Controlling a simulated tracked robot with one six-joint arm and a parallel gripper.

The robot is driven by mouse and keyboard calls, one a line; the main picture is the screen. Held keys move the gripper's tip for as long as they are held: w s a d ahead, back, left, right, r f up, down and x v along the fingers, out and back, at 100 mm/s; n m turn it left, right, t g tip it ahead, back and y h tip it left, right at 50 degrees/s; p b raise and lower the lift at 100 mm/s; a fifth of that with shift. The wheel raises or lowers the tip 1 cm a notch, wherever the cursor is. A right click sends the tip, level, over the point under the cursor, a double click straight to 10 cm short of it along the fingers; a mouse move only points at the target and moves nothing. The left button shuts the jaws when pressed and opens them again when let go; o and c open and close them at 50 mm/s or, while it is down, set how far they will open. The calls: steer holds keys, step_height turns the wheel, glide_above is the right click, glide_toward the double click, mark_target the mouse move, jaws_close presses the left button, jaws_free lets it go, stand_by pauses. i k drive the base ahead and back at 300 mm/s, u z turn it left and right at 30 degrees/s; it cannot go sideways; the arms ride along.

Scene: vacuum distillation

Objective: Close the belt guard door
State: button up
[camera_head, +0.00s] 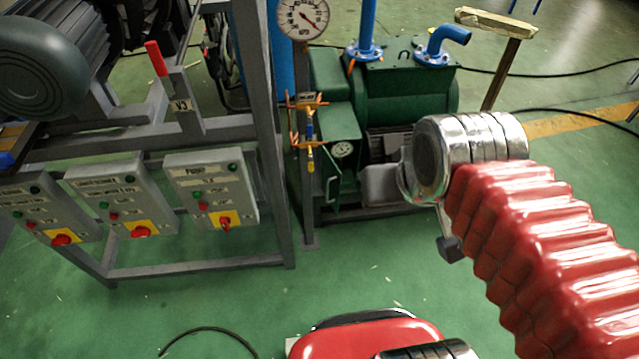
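A green pump unit (405,95) stands at the back centre, with blue pipes on top. At its left front is a green boxy housing (338,125) with a small round gauge on it and a thin upright handle-like bar below. I cannot tell for sure which panel is the belt guard door, or how far open it is. My red ribbed arm comes in from the lower right and ends in a metal cuff in front of the pump's right side. A small dark part, perhaps of my gripper (451,248), shows below the cuff. Its fingers are not clearly visible.
A grey frame (190,270) with several switch boxes (212,190) and a motor stands at the left. A post with a large gauge (303,18) and yellow valve stands before the pump. Green floor is clear in front; a black cable (210,330) lies there.

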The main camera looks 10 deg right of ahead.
mark_target(325, 184)
steer(key=i, duration=1)
steer(key=u, duration=0.05)
